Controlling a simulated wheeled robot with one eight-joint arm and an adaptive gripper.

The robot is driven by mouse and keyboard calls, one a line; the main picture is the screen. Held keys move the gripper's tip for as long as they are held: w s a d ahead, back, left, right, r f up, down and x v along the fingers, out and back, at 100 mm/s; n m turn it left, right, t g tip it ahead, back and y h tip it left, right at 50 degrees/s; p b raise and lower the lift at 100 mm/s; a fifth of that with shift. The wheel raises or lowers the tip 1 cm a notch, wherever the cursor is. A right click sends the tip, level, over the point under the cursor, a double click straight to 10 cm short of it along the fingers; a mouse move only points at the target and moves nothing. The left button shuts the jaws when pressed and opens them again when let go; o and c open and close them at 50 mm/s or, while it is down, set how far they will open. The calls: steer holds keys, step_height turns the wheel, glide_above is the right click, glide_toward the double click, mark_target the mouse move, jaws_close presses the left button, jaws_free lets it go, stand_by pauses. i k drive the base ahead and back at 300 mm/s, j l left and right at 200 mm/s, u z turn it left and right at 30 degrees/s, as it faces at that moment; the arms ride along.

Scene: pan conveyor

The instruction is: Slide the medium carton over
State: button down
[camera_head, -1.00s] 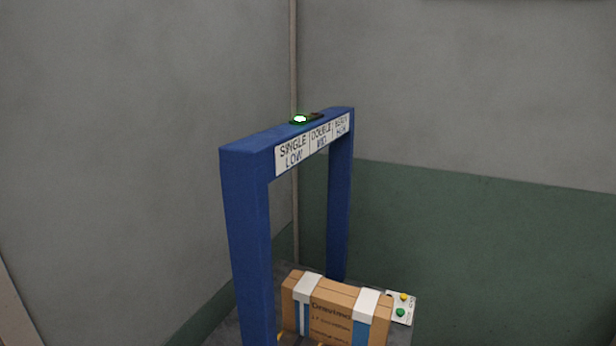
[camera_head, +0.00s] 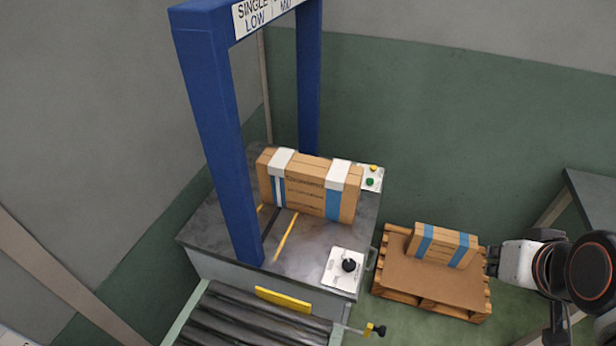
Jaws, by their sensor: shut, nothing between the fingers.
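A large brown carton (camera_head: 305,195) with white and blue bands stands upright on the grey strapping machine table (camera_head: 205,235), under the blue arch. A smaller brown carton (camera_head: 440,245) with blue bands lies on the pallet (camera_head: 400,285) to the right. I cannot tell from the view which one is the medium carton. My gripper (camera_head: 491,262) is at the right, its dark tip close to the right end of the smaller carton. It is shut with nothing held. Whether it touches that carton is unclear.
The blue arch (camera_head: 220,130) stands over the table. A roller conveyor (camera_head: 240,315) with a yellow plate (camera_head: 283,299) is in front. A control panel with a black knob (camera_head: 348,265) sits at the table's right corner. A grey table (camera_head: 595,195) stands at far right.

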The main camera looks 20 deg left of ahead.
mark_target(302, 190)
steer(key=i+l+u, duration=0.2)
steer(key=u, duration=0.15)
steer(key=i+l+u, duration=0.35)
steer(key=i, duration=0.05)
